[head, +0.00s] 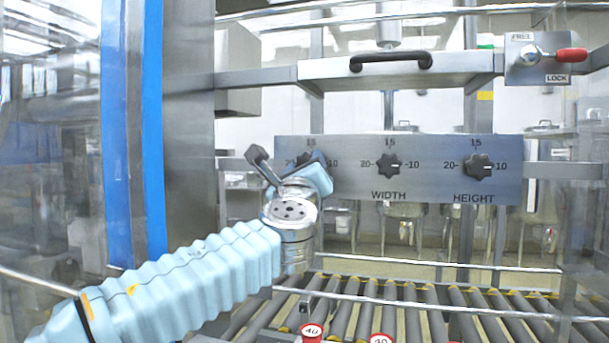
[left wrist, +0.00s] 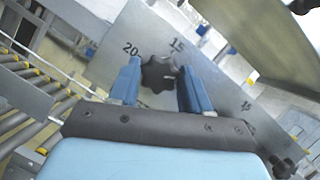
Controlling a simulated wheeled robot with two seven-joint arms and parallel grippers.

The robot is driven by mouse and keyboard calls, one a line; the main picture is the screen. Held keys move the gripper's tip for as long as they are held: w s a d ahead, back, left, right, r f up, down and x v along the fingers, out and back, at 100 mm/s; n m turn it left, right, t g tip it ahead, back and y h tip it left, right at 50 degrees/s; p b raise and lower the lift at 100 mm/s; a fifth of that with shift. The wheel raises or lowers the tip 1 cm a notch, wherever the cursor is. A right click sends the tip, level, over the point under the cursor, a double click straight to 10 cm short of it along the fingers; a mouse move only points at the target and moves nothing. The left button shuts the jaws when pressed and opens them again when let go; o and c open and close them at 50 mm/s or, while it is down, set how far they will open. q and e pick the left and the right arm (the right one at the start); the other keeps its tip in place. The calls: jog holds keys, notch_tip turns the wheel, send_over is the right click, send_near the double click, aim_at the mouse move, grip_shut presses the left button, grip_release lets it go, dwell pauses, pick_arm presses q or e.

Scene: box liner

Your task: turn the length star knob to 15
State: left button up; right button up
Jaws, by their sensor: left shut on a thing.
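The length star knob (left wrist: 157,74) is a black lobed knob at the left end of the grey dial panel. In the left wrist view it sits between the two blue fingers of my left gripper (left wrist: 152,88), which is shut on it. Its 20 and 15 marks show there; its 10 is hidden behind a finger. A small pale mark on the knob appears to point between 15 and 10, nearer the 10 side. In the head view my left gripper (head: 312,170) covers most of this knob and its name label.
The panel (head: 350,182) also bears the width knob (head: 389,164) and the height knob (head: 481,167), both with marks toward 10. Above is a bar with a black handle (head: 390,60) and a red-tipped FREE/LOCK lever (head: 571,55). A roller conveyor (head: 400,305) runs below.

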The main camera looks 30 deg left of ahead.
pick_arm(q)
jog(key=shift+d+r+n+g+y+p, duration=0.2)
jog(key=shift+n+g, duration=0.7)
jog(key=shift+n, duration=1.45)
jog(key=shift+a+f+n+g+y+p, duration=0.1)
jog(key=shift+n+g+y+p, duration=0.2)
jog(key=shift+n+g, duration=1.35)
jog(key=shift+d+r+n+g+y+p, duration=0.1)
jog(key=shift+n+g+y+p, duration=0.15)
jog(key=shift+n, duration=2.85)
jog(key=o, duration=1.1)
jog(key=shift+a, duration=0.1)
jog(key=shift+c, duration=0.2)
jog(key=shift+s, duration=0.1)
jog(key=b+v, duration=0.1)
jog(key=v, duration=1.2)
jog(key=shift+s+d+b, duration=0.25)
jog(key=shift+b, duration=0.05)
